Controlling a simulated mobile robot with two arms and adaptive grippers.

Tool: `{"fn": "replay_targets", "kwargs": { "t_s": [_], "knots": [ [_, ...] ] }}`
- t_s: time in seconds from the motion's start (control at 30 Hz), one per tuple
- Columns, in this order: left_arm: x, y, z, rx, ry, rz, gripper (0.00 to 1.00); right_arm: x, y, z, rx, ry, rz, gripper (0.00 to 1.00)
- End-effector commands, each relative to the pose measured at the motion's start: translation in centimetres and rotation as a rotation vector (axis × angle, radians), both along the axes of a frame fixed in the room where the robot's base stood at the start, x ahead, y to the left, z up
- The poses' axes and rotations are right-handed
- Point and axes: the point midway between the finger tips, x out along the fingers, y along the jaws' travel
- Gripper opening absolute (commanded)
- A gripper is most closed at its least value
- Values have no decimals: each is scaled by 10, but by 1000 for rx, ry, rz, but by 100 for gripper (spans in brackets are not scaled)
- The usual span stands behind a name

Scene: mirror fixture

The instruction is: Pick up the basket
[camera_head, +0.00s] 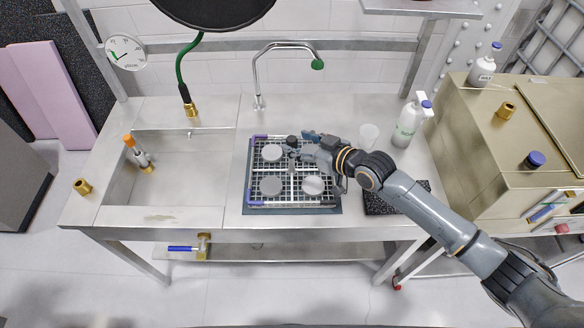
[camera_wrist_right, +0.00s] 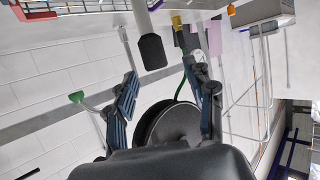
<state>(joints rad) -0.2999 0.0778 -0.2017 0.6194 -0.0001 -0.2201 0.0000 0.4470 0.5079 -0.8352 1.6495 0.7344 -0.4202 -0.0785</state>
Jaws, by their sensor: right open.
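The wire basket (camera_head: 290,196) with purple corner pieces sits on a dark square area of the steel bench in the head view. Pale round discs (camera_head: 271,186) lie in it. A grey upright post with a black top (camera_head: 292,141) rises from its middle. My right gripper (camera_head: 298,147) is open over the basket, its fingers close to the post top. In the right wrist view the basket edge (camera_wrist_right: 85,13) shows at upper left. The black post end (camera_wrist_right: 152,52) lies in line with the gap between the spread fingers (camera_wrist_right: 160,75). Contact cannot be told. My left gripper is out of view.
A sink (camera_head: 180,180) with a brush-like item is left of the basket. A faucet (camera_head: 260,80) stands behind. A clear cup (camera_head: 368,136), a white bottle (camera_head: 408,122) and a black mat (camera_head: 385,203) are to the right. A metal cabinet (camera_head: 500,130) stands at far right.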

Motion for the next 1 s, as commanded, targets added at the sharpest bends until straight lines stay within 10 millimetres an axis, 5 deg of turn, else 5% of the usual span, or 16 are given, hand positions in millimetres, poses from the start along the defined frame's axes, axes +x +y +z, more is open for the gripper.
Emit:
{"fn": "replay_targets", "kwargs": {
  "t_s": [0.23,0.6,0.87,1.0],
  "knots": [
    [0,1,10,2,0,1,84,23,17,-12,1,1,0,54],
    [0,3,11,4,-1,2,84,29,22,-17,0,0,0,54],
    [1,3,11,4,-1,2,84,28,22,-17,0,1,0,3],
    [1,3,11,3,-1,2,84,28,22,-17,-1,1,0,0]
  ]
}}
